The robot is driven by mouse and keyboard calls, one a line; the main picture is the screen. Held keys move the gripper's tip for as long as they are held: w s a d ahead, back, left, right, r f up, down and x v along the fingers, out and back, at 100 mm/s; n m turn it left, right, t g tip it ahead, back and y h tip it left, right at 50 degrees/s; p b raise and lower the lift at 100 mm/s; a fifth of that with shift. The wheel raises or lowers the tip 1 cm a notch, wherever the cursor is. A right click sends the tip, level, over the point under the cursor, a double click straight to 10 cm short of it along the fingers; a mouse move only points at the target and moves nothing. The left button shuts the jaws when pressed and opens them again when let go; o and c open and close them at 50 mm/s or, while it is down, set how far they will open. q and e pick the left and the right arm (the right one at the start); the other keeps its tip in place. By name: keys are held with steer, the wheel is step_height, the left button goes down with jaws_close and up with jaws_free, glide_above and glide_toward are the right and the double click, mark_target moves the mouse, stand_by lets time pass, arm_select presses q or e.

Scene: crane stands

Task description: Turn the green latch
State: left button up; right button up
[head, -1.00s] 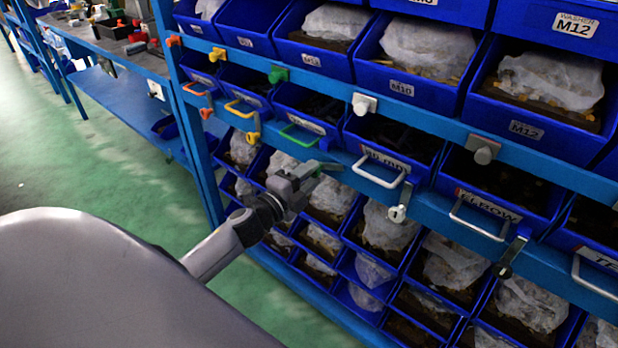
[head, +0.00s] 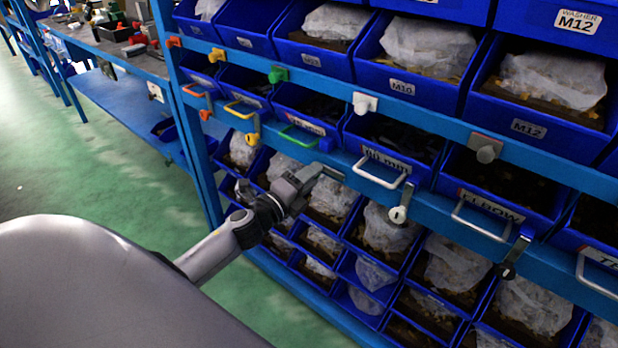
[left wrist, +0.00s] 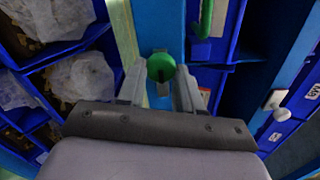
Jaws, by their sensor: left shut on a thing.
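The green latch (left wrist: 161,68) shows in the left wrist view as a round green knob on the blue rail, between my two fingertips. My left gripper (left wrist: 160,88) is shut on it. In the head view my left gripper (head: 322,172) is at the blue rail, just below the drawer with the green handle (head: 300,137). The green knob is hidden there by the gripper, and a grey bar shows at the fingertips. The green handle (left wrist: 207,18) also shows at the top of the left wrist view. My right gripper is not in view.
A white latch (head: 398,213) and a black latch (head: 507,270) hang on the same rail to the right, a yellow latch (head: 252,138) to the left. A white handle (head: 383,172) projects close by. Blue bins fill the rack above and below. Green floor is clear at left.

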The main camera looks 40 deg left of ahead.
arm_select(q)
steer(key=o, duration=1)
steer(key=shift+o, duration=0.2)
steer(key=s, duration=0.7)
steer(key=shift+a+b, duration=0.25)
steer(key=shift+b, duration=0.05)
steer(key=s+d+f+n+g+p, duration=0.2)
steer(key=s+d+f+n+g, duration=0.1)
steer(key=s+d+f+n, duration=0.4)
steer(key=s+d+f+n+g+h+p, duration=0.1)
steer(key=s+d+f+n+g, duration=0.3)
steer(key=s+d+f+n, duration=0.3)
steer(key=s+n, duration=0.3)
steer(key=n, duration=0.2)
steer(key=shift+s+d+n+g+p, duration=0.3)
steer(key=shift+s+n+p, duration=0.1)
